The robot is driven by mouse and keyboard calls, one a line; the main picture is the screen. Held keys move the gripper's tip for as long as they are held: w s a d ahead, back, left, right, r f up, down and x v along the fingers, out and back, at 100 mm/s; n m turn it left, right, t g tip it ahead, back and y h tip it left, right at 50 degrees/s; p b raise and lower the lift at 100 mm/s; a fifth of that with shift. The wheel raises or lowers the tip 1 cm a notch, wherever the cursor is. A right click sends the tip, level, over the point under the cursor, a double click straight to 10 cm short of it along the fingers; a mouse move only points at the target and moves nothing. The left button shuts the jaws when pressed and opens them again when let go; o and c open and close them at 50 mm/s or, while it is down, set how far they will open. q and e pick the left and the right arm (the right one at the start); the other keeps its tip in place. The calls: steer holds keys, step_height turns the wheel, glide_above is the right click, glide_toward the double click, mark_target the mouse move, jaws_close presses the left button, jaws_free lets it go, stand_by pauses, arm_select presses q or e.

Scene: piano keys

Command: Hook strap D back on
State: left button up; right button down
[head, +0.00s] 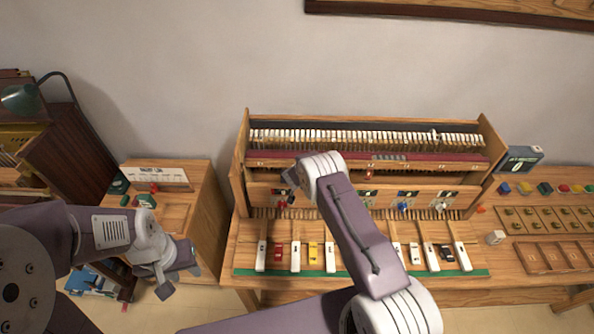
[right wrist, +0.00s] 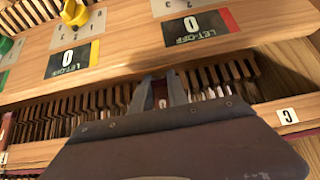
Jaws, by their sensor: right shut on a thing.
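The piano action model (head: 370,137) stands on the wooden bench, with a row of hammers and a dark red rail. My right gripper (right wrist: 162,85) reaches into the gap below the let-off dial panel (right wrist: 130,45). Its fingers are shut on a small pale piece with a reddish spot (right wrist: 162,103); too little shows to tell whether it is strap D. My left gripper (head: 177,281) is open and empty, low beside the side cabinet.
Piano keys (head: 295,257) with small weights lie along the bench front. Dial knobs, red (head: 282,203), green, blue (head: 403,206) and white, line the panel. Wooden trays (head: 548,218) and a small display (head: 520,158) are at right. A side cabinet (head: 197,215) is at left.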

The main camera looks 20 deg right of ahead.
stand_by(0.4)
steer(key=c, duration=1.3)
jaws_free()
steer(key=b+v, duration=0.2)
steer(key=v, duration=0.7)
